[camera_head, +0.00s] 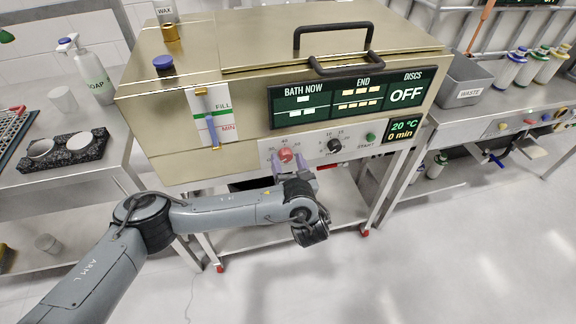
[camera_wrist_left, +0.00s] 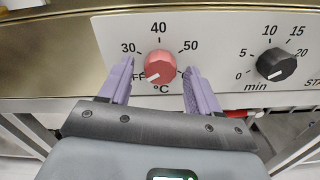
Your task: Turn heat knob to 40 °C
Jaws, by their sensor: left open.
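The red heat knob (camera_wrist_left: 160,67) sits on the white panel of the bath machine, with 30, 40 and 50 printed around it and °C below. Its white mark points to the lower left, toward the partly hidden OFF label. In the head view the knob (camera_head: 286,154) is just beyond my left gripper (camera_head: 287,164). My left gripper (camera_wrist_left: 159,72) is open, with one lilac finger on each side of the knob. Small gaps seem to remain; contact cannot be told. My right gripper is not in view.
The black minutes knob (camera_wrist_left: 276,64) is right of the heat knob. The small display (camera_head: 403,130) reads 20 °C and 0 min. A green START button (camera_head: 371,137) lies between. A grey waste bin (camera_head: 462,82) stands right; a soap bottle (camera_head: 90,70) stands left.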

